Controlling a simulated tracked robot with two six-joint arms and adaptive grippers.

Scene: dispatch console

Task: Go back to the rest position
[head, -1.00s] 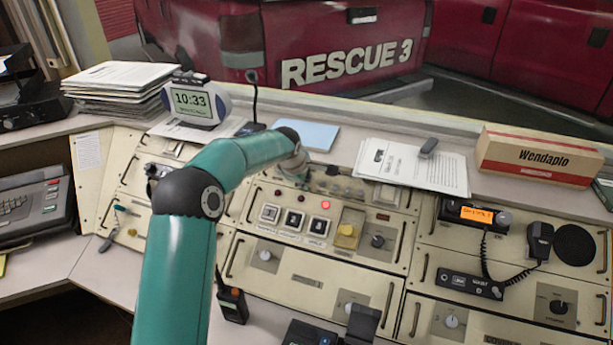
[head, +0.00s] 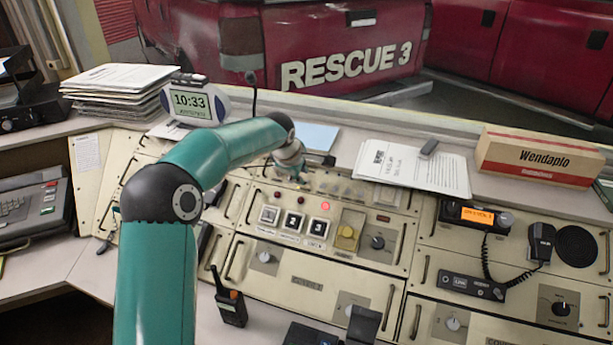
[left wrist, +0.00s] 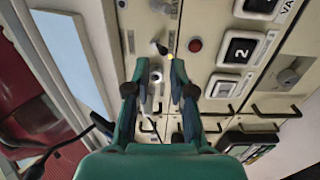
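My left arm comes in from the left in the head view. Its gripper (head: 299,178) is small and partly hidden by the wrist, over the upper left part of the console panel (head: 285,255). In the left wrist view the left gripper (left wrist: 160,66) has its two fingers apart, with nothing held between them. A small black-tipped lever (left wrist: 159,48) shows just beyond the fingertips; I cannot tell how close it is. My right gripper is not in view.
Numbered buttons (head: 293,220), a lit red lamp (head: 326,206) and a yellow button (head: 347,234) are right of the gripper. A handheld radio (head: 231,307) stands near the arm. A clock (head: 194,102) and papers (head: 412,169) are behind.

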